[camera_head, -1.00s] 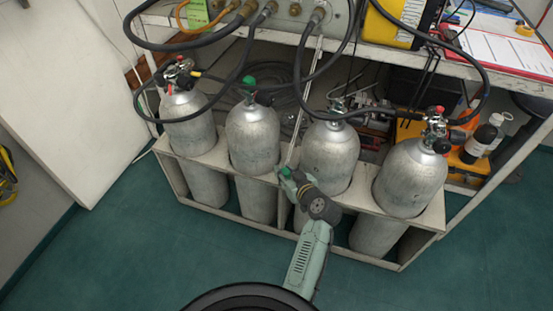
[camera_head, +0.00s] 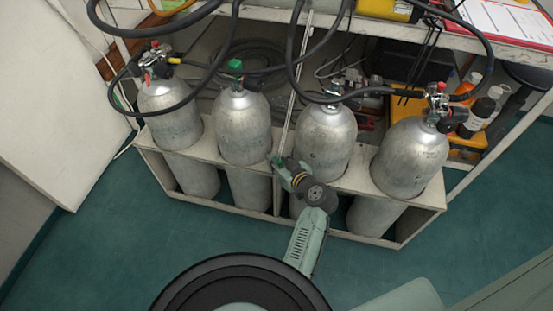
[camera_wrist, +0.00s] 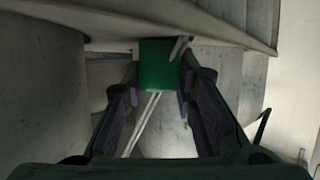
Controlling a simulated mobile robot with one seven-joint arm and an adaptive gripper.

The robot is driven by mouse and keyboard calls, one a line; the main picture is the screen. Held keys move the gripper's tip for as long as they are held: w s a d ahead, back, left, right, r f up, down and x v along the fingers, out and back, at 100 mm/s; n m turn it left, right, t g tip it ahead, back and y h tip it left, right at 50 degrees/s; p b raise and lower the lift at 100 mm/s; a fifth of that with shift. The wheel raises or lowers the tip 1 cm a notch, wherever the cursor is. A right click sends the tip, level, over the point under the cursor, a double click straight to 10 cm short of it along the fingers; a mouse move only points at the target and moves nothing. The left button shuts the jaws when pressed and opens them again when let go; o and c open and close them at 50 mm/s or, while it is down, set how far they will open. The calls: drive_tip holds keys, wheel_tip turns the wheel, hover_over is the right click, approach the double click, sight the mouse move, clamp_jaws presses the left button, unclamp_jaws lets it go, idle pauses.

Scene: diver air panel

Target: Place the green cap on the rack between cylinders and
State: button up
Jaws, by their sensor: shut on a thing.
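The green cap (camera_wrist: 160,66) sits between the two fingertips of my gripper (camera_wrist: 162,80) in the wrist view. In the head view my gripper (camera_head: 284,172) is at the front of the rack (camera_head: 205,150), between the second and third cylinders from the left. A small bit of green, likely the cap, shows at its tip there. In the wrist view the cap is close to the underside of a pale rack board; I cannot tell whether they touch. The second cylinder (camera_head: 243,128) and third cylinder (camera_head: 325,142) stand upright in the rack.
The left cylinder (camera_head: 170,115) and right cylinder (camera_head: 410,158) flank them. Another green piece (camera_head: 235,66) tops the second cylinder's valve. Black hoses (camera_head: 297,60) loop above the cylinders. A workbench (camera_head: 370,28) stands behind. The green floor (camera_head: 110,235) in front is open.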

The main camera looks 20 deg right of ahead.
drive_tip(key=o, duration=0.7)
drive_tip(key=shift+f, duration=0.1)
drive_tip(key=shift+o, duration=0.2)
drive_tip(key=shift+r+p, duration=0.3)
drive_tip(key=b+v, duration=0.1)
drive_tip(key=v, duration=1.1)
drive_tip(key=shift+f, duration=0.15)
drive_tip(key=shift+w, duration=0.1)
